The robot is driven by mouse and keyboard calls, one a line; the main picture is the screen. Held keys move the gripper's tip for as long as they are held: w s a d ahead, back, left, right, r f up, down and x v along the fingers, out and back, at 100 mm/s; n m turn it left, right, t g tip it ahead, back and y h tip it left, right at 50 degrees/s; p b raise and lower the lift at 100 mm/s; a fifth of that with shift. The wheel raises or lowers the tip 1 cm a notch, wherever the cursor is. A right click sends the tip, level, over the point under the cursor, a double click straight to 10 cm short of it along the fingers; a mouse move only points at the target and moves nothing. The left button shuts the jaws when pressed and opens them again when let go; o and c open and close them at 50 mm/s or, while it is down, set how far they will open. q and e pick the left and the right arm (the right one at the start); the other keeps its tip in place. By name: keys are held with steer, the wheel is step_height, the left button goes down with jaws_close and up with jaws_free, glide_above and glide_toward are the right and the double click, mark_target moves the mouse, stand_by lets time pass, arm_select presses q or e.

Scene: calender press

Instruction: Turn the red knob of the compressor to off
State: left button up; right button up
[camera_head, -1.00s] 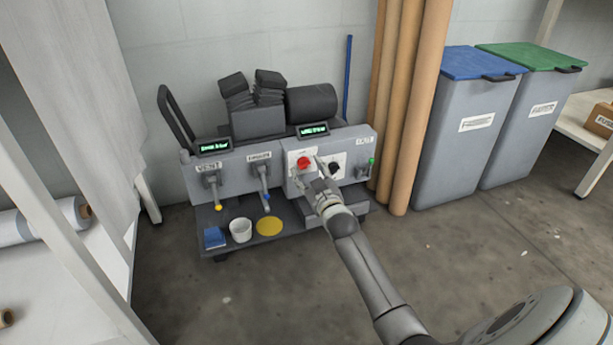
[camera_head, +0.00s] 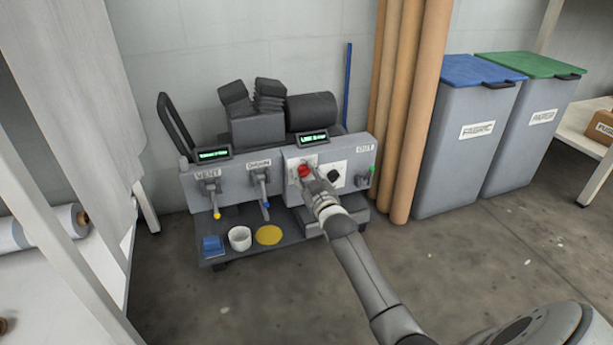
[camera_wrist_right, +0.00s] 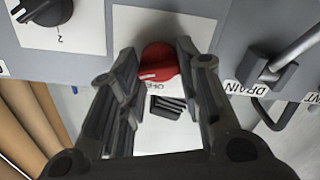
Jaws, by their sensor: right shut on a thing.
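The compressor (camera_head: 226,185) is a grey panelled unit on a low base against the wall. Its red knob (camera_head: 304,170) sits on a white plate at the upper front. My right gripper (camera_head: 311,180) reaches it from the front right. In the right wrist view, the red knob (camera_wrist_right: 158,62) lies between the two fingertips of my right gripper (camera_wrist_right: 157,55), which is shut on it. A white mark shows on the knob's rim. Lettering on the plate beside it is partly hidden. My left gripper is not in view.
A black knob (camera_head: 334,178) sits right of the red one. Levers labelled vent (camera_head: 211,186) and drain (camera_head: 259,183) are to the left. A white cup (camera_head: 240,239) and yellow disc (camera_head: 268,235) rest on the base. Brown rolls (camera_head: 416,110) stand close at the right.

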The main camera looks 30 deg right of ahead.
steer(key=n+p, duration=0.3)
steer(key=shift+r, duration=0.15)
steer(key=n+p, duration=0.1)
steer(key=n, duration=0.1)
steer(key=shift+a+n, duration=0.1)
steer(key=shift+n, duration=0.2)
steer(key=shift+f+n+p, duration=0.2)
steer(key=shift+n+p, duration=0.15)
steer(key=shift+n, duration=0.05)
steer(key=n, duration=0.2)
steer(key=shift+f+n, duration=0.1)
steer(key=shift+n, duration=1.8)
steer(key=shift+f+n, duration=0.1)
steer(key=shift+n, duration=0.8)
